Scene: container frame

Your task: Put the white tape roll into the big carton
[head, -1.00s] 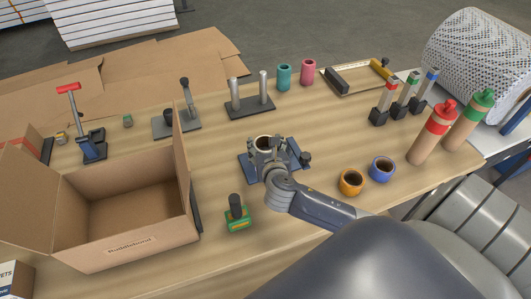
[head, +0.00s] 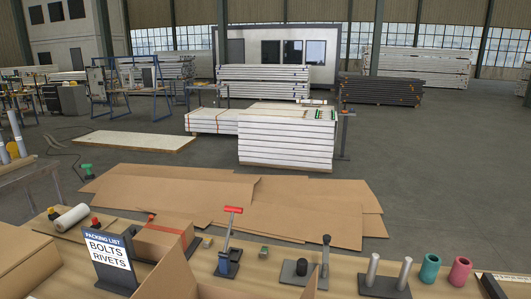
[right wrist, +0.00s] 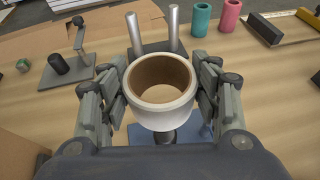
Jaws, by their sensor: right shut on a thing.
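The white tape roll (right wrist: 162,105) has a brown core and sits upright between the fingers of my right gripper (right wrist: 163,90) in the right wrist view. The fingers are shut on its two sides. A blue stand (right wrist: 200,133) with a dark post shows below and behind the roll; the gap between them is hard to judge. A cardboard part shows at the left edge of the right wrist view. My left gripper is out of view.
A packing list sign (head: 108,262) and a small red-taped box (head: 165,238) stand by the carton. A red-handled tool (head: 229,245), a twin-post stand (head: 384,280), a teal roll (head: 430,268) and a pink roll (head: 460,271) line the table's back. Flat cardboard lies beyond.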

